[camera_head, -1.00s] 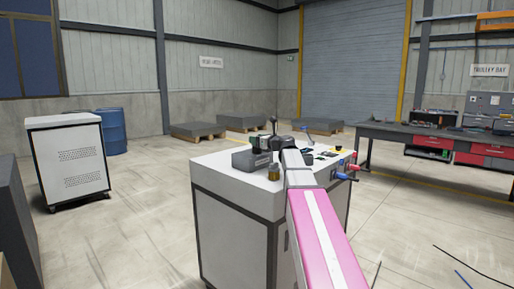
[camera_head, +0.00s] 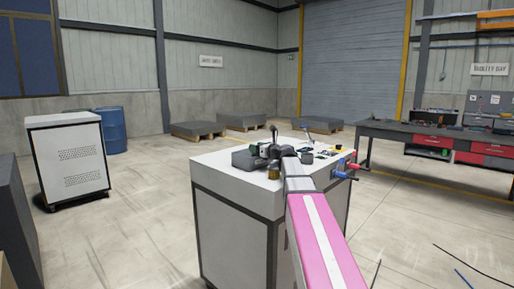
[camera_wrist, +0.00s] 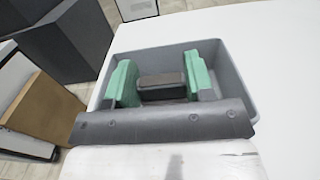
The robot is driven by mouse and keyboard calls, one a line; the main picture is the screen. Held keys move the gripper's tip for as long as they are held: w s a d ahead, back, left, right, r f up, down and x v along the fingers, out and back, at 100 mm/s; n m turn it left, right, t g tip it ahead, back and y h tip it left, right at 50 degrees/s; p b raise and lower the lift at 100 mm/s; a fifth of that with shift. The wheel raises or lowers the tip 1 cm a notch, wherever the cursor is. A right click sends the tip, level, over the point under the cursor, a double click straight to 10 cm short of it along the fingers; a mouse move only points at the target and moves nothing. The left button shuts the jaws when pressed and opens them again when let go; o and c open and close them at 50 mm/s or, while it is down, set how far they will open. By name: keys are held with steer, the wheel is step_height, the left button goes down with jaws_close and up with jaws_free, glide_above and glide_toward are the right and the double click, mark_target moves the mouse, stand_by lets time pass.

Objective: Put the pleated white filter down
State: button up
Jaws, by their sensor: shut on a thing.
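My gripper (camera_wrist: 163,80) has two green finger pads and is shut on a dark grey-brown block (camera_wrist: 161,79), seen between the pads in the wrist view. No white pleats show on this block, so I cannot tell whether it is the pleated white filter. The pads are over or inside a grey open bin (camera_wrist: 243,88); how far the block is above its floor is unclear. In the head view my gripper (camera_head: 268,151) is small and dark beside the grey bin (camera_head: 243,160) on the white-topped cabinet (camera_head: 225,168).
A small brown jar (camera_head: 273,172) stands near the bin on the cabinet top. Small dark items (camera_head: 308,158) lie at the right, with red and blue handles (camera_head: 345,170) at the edge. White top is clear right of the bin in the wrist view.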

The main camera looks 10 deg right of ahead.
steer(key=o, duration=0.9)
steer(key=shift+o, duration=0.2)
steer(key=shift+r, duration=0.1)
steer(key=shift+s+r, duration=0.15)
steer(key=shift+r, duration=0.4)
steer(key=v, duration=1.1)
steer(key=shift+s+d, duration=0.25)
steer(key=shift+d, duration=0.05)
